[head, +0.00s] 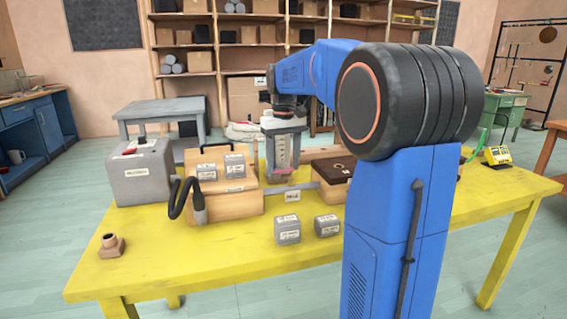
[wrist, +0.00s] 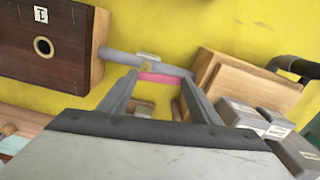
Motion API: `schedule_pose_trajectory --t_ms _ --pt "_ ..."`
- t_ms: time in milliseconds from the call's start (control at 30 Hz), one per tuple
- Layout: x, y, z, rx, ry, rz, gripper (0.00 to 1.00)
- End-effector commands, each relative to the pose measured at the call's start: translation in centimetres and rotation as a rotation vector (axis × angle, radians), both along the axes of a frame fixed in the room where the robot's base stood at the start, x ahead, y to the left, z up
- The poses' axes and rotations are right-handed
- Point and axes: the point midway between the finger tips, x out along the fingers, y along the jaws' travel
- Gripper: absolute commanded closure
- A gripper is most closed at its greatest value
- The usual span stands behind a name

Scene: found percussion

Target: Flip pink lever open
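The pink lever (wrist: 160,78) is a short flat bar at the grey pipe (wrist: 122,57), which runs between two wooden boxes. In the wrist view the lever lies across the space between my fingertips. My gripper (wrist: 158,82) is open, its two fingers spread to either side of the lever. I cannot tell whether either finger touches it. In the head view my gripper (head: 279,172) points down over the pipe, behind a small white label (head: 292,195). The lever is mostly hidden there.
A dark-topped wooden box (wrist: 50,45) and a lighter wooden box (head: 228,205) flank the pipe. Several grey weights (head: 287,231) sit on the yellow table (head: 180,260). A grey box (head: 137,175) and black hose (head: 176,200) stand left. The table's front left is mostly clear.

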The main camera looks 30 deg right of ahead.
Motion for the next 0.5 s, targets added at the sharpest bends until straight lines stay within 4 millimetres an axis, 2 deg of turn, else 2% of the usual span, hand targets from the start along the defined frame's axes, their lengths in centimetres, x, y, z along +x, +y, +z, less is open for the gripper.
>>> schedule_pose_trajectory --t_ms 33,67,100,267,500 --pt "0.0 0.0 0.01 0.0 0.0 0.0 0.55" --pt "0.0 0.0 0.01 0.0 0.0 0.0 0.62" --pt "0.0 0.0 0.01 0.0 0.0 0.0 0.66" --pt "0.07 -0.01 0.01 0.0 0.0 -0.021 0.66" --pt "0.41 -0.1 0.03 0.0 0.0 -0.137 0.65"
